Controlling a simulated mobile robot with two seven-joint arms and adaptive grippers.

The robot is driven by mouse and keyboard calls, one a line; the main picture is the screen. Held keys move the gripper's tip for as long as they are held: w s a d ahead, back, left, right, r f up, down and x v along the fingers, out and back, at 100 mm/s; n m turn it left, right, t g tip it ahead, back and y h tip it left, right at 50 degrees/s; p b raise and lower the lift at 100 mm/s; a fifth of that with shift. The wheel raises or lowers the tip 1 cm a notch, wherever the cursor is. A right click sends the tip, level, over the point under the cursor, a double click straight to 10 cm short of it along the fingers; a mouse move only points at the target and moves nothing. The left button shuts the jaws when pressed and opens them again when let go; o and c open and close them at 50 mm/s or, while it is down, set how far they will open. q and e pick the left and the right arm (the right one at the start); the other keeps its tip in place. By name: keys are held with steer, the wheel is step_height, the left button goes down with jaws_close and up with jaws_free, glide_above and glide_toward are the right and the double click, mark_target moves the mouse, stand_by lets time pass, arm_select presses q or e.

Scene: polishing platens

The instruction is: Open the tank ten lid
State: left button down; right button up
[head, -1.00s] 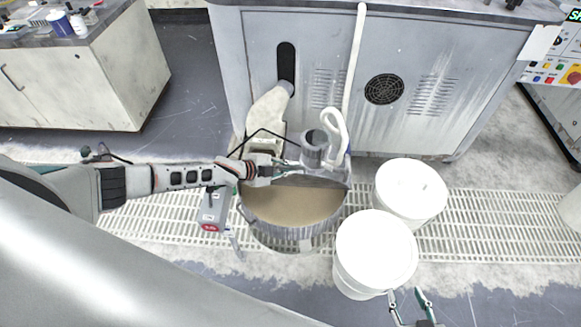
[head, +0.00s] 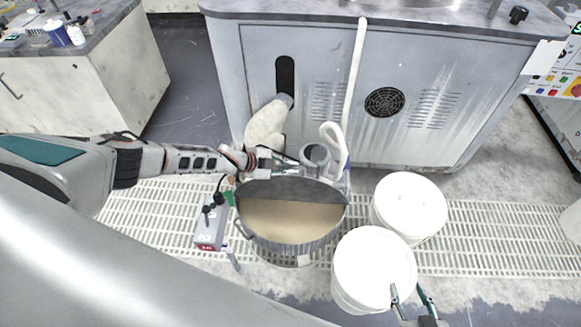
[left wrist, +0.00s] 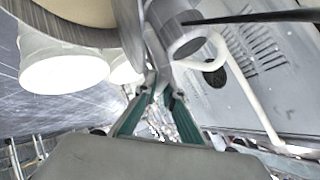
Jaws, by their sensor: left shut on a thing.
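The tank is a round grey drum (head: 292,246) with a pale tan surface inside, on the floor grating before the cabinet. A dark grey lid panel (head: 290,188) covers its back part, with a straight front edge; the front part is uncovered. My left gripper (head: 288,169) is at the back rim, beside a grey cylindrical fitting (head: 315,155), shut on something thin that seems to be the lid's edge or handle. In the left wrist view the left gripper (left wrist: 159,98) has its fingers around a grey part. My right gripper (head: 407,289) is open and empty over the front white bucket. No number shows.
Two white buckets stand right of the tank, one behind (head: 409,207) and one in front (head: 372,265). A white hose (head: 338,150) rises behind the tank against the grey cabinet (head: 440,60). A small grey box (head: 210,228) is at the tank's left.

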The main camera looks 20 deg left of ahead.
arm_select(q)
steer(key=shift+w+d+r, duration=0.1)
steer(key=c, duration=2.1)
jaws_free()
steer(key=shift+c, duration=0.2)
steer(key=v, duration=1.2)
